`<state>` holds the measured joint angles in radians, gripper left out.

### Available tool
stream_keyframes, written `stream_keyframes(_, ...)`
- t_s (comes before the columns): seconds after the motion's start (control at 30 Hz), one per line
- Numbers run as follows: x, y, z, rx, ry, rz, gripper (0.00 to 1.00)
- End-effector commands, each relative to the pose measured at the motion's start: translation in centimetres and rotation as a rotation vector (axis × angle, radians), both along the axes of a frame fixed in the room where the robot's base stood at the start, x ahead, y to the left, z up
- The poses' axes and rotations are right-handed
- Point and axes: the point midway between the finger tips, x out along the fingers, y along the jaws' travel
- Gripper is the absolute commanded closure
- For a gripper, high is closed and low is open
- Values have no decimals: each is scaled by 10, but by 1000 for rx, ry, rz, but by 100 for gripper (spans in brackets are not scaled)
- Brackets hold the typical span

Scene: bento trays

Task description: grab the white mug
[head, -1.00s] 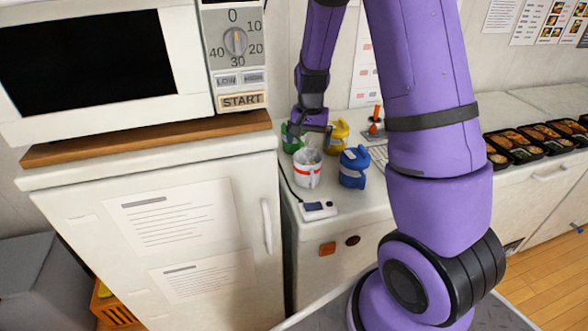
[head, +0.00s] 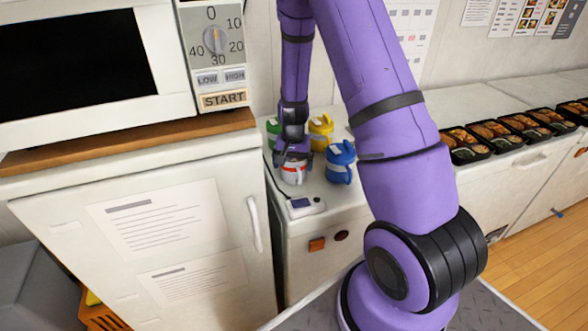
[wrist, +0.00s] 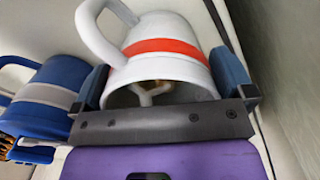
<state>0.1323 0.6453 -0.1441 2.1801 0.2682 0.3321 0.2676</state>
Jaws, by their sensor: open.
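The white mug (head: 293,174) with a red band stands on the low counter beside the white cabinet. In the wrist view the white mug (wrist: 163,50) fills the space between my fingers, its handle at the upper left. My gripper (head: 293,158) is right over the mug in the head view and hides its top. In the wrist view my gripper (wrist: 165,88) is open, with one blue-grey finger on each side of the mug. I cannot tell whether either finger touches it.
A blue mug (head: 340,162) stands close on the right, also in the wrist view (wrist: 45,105). A yellow mug (head: 321,132) and a partly hidden green mug (head: 272,130) stand behind. A small white device (head: 304,206) lies in front. The cabinet (head: 150,240) rises at left.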

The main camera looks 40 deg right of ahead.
Motion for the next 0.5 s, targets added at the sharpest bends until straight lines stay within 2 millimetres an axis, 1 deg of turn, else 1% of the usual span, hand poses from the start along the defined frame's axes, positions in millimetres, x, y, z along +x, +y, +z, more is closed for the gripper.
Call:
stream_keyframes(0.1, 0, 0, -7, 1, 1, 0, 0)
stream_keyframes(0.33, 0, 0, -8, 1, -1, 1, 0)
stream_keyframes(0.37, 0, 0, -8, 1, -1, 1, 5)
stream_keyframes(0.4, 0, 0, -8, 1, -1, 1, 14)
stream_keyframes(0.47, 0, 0, -7, 1, -1, 1, 28)
stream_keyframes(0.5, 0, 0, -7, 1, -1, 1, 37)
